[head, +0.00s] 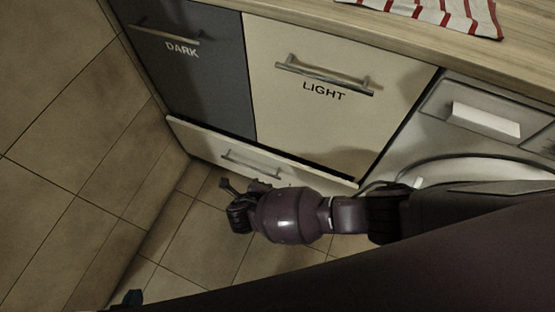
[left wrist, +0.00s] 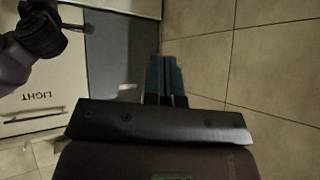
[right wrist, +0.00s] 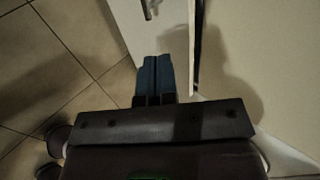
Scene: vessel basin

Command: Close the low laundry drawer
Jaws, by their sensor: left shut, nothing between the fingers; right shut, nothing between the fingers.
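The low laundry drawer (head: 215,150) is at the bottom of the cabinet in the head view. Its cream front, with a metal bar handle (head: 250,163), stands out from the cabinet with a dark gap behind its top edge. In the right wrist view the drawer front (right wrist: 172,30) and part of the handle (right wrist: 150,8) show at the top. My right gripper (right wrist: 153,62) is shut and empty near the drawer front; I cannot tell whether it touches.
Above the drawer are a grey front marked DARK (head: 200,75) and a cream front marked LIGHT (head: 320,120). A washing machine (head: 470,125) stands at the right. A striped towel (head: 455,12) lies on the wooden worktop (head: 350,30).

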